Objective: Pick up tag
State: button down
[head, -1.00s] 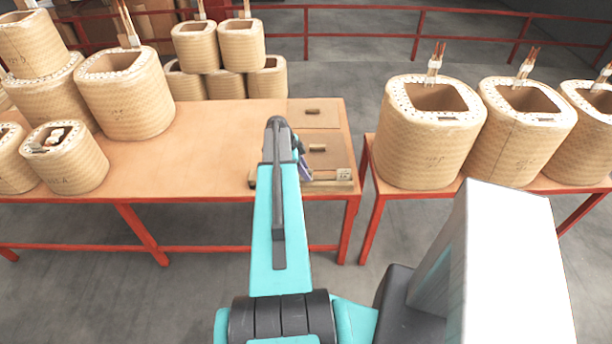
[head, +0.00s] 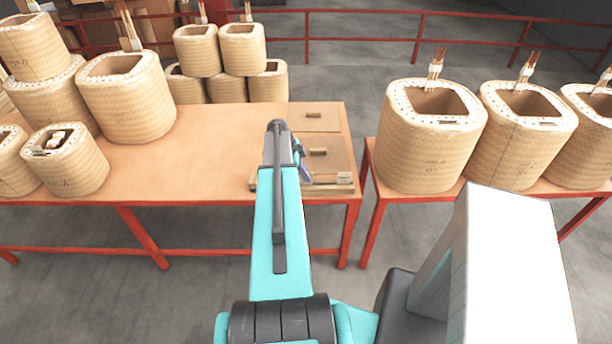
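A small pale label with dark marks (head: 344,178) is at the right end of a low wooden tray (head: 325,188) on the front right corner of the left table; it may be the tag, but it is too small to be sure. My arm reaches over this tray from the front. My gripper (head: 301,158) is mostly hidden behind the arm, left of the label, with only dark parts showing at the arm's right edge. A small purple-blue piece (head: 306,176) shows just below it; I cannot tell whether it is held. The fingers cannot be made out.
The orange-topped left table (head: 200,160) carries several wound coils (head: 125,95) at its left and back. Two lidded boxes with small handles (head: 314,116) are at its right end. A second table (head: 372,165) on the right, across a narrow gap, holds large coils (head: 430,135).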

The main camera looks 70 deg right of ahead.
jog(key=shift+r, duration=0.15)
jog(key=shift+r+b, duration=0.85)
jog(key=shift+r, duration=0.3)
jog(key=s+a+r+b, duration=0.1)
jog(key=a+b, duration=0.4)
jog(key=a, duration=1.1)
jog(key=shift+s+r, duration=0.15)
jog(key=shift+r, duration=0.5)
jog(key=shift+s, duration=0.15)
